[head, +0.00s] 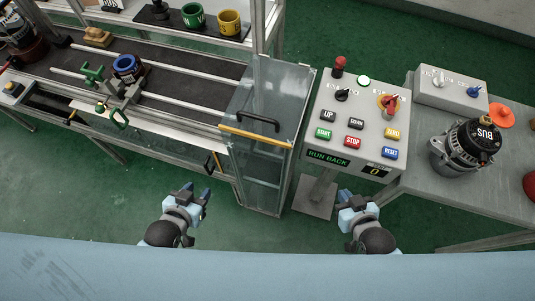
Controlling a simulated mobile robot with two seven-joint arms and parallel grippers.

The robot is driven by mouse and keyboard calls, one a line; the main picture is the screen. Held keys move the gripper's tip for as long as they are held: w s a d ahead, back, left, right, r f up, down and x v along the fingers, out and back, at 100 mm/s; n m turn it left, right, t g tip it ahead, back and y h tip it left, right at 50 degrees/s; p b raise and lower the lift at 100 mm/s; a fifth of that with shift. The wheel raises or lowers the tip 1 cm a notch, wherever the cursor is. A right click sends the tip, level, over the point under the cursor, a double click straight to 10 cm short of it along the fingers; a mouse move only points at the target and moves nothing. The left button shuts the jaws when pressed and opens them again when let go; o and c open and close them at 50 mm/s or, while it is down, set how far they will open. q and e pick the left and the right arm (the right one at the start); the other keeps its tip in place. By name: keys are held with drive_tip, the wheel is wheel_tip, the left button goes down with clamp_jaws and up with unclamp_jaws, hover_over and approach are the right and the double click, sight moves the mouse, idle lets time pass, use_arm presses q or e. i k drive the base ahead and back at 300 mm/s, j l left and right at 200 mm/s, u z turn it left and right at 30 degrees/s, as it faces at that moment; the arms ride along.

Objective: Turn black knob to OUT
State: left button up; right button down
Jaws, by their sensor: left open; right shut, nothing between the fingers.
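The black knob (342,95) sits on the upper left of the grey control panel (312,135). Small lettering beside it is too small to read, so I cannot tell which position it points to. My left gripper (197,193) is open and empty, low in the view, left of the panel and well apart from it. My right gripper (354,197) is shut and empty, just below the panel's front edge and apart from the knob.
An alternator (468,145) sits on the right bench.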

sight(342, 95)
drive_tip(key=k, duration=1.4)
